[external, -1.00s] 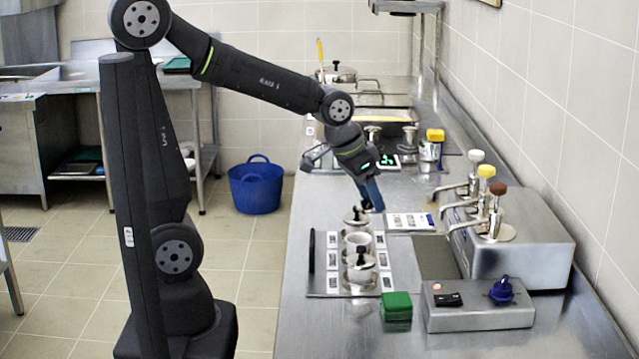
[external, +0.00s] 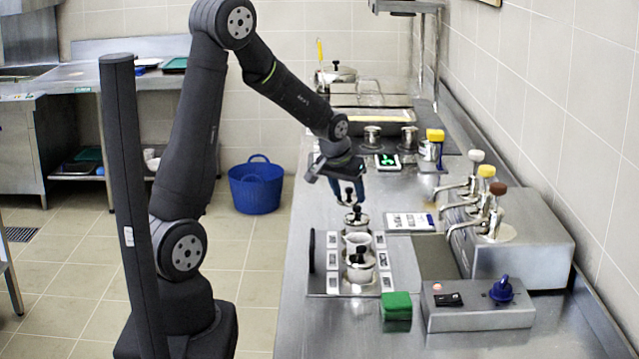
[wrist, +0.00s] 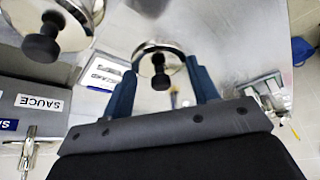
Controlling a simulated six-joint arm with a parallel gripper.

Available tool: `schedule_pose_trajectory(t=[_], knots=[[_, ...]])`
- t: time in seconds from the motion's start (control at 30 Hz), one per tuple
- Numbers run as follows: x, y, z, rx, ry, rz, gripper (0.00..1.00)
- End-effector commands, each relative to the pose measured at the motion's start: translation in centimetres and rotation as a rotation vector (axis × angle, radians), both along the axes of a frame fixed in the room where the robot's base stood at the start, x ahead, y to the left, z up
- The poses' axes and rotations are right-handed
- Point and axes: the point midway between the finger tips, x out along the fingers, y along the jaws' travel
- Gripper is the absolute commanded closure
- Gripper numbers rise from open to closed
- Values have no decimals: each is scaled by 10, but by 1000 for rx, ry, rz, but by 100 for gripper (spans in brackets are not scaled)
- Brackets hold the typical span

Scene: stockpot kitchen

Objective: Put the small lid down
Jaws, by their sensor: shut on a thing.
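The small lid (wrist: 150,48) is a round steel disc with a black knob. In the wrist view it sits between the fingertips of my gripper (wrist: 161,70), one finger at each side of its rim, knob towards the camera. In the external view my gripper (external: 348,198) points down over the counter. A steel lid with a black knob (external: 356,218) shows just below the fingertips there; I cannot tell whether it is the same lid or whether it touches the surface. Another knobbed lid (wrist: 70,22) appears larger at the wrist view's upper left.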

Motion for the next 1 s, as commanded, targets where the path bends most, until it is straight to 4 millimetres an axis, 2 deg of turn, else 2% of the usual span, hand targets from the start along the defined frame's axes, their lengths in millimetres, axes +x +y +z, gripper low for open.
schedule_pose_trajectory(t=[0.03, 0.27, 0.43, 0.83, 0.87, 0.97, 1.0], knots=[[-1, 0, -8, 2, 2, -1, 67], [-1, 0, -27, 0, 2, 0, 67], [-1, 0, -51, 2, 2, -2, 67], [-1, 0, -57, 0, 0, -1, 67], [-1, 0, -58, 0, 0, -1, 44], [-1, 0, -57, 0, 0, -1, 24], [-1, 0, -57, 0, 0, -1, 24]])
